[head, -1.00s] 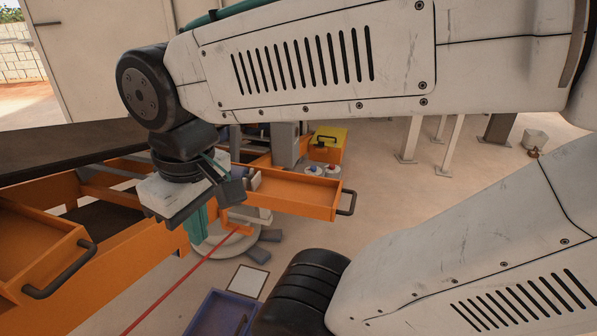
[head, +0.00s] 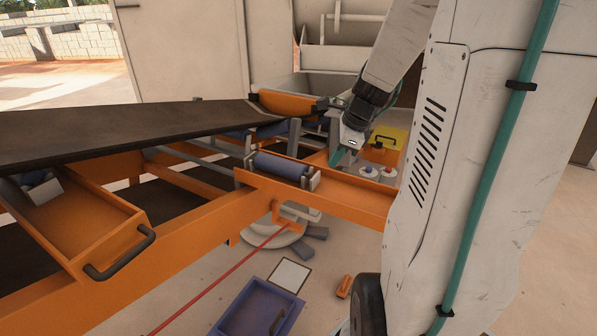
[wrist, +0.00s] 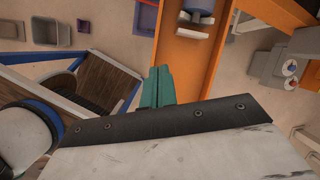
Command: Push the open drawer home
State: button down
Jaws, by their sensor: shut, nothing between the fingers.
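Two orange drawers show in the head view, both pulled out. The left one (head: 95,225) has a dark bar handle (head: 122,256) on its front. The right one (head: 345,192) is a long tray sticking out to the right; my arm hides its front end. It also seems to show in the wrist view as an orange channel (wrist: 183,65). My gripper (head: 337,158) has teal fingers, pointing down just behind the right drawer. In the wrist view the fingers (wrist: 157,84) are together and empty, over the drawer's left edge. I cannot tell whether they touch it.
A blue roller (head: 280,165) sits at the right drawer's inner end. A dark conveyor belt (head: 120,130) runs behind. A yellow box (head: 388,137) and red and blue buttons (head: 370,171) stand near the gripper. A purple bin (head: 258,308) is on the floor.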

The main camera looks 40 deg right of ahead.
aim_at(319, 187)
jog(key=d+f+m, duration=0.3)
jog(key=d+m, duration=0.2)
jog(key=d, duration=0.1)
jog(key=shift+t, duration=0.3)
jog(key=x, duration=1)
jog(key=shift+s+d+f, duration=0.1)
jog(key=shift+f, duration=0.15)
jog(key=shift+w+a+r, duration=0.1)
jog(key=shift+w+a, duration=0.15)
jog(key=shift+w, duration=0.35)
jog(key=shift+w+a+r, duration=0.1)
jog(key=shift+w+a, duration=0.15)
jog(key=shift+w, duration=0.35)
jog(key=shift+w+a, duration=0.15)
jog(key=shift+w, duration=0.35)
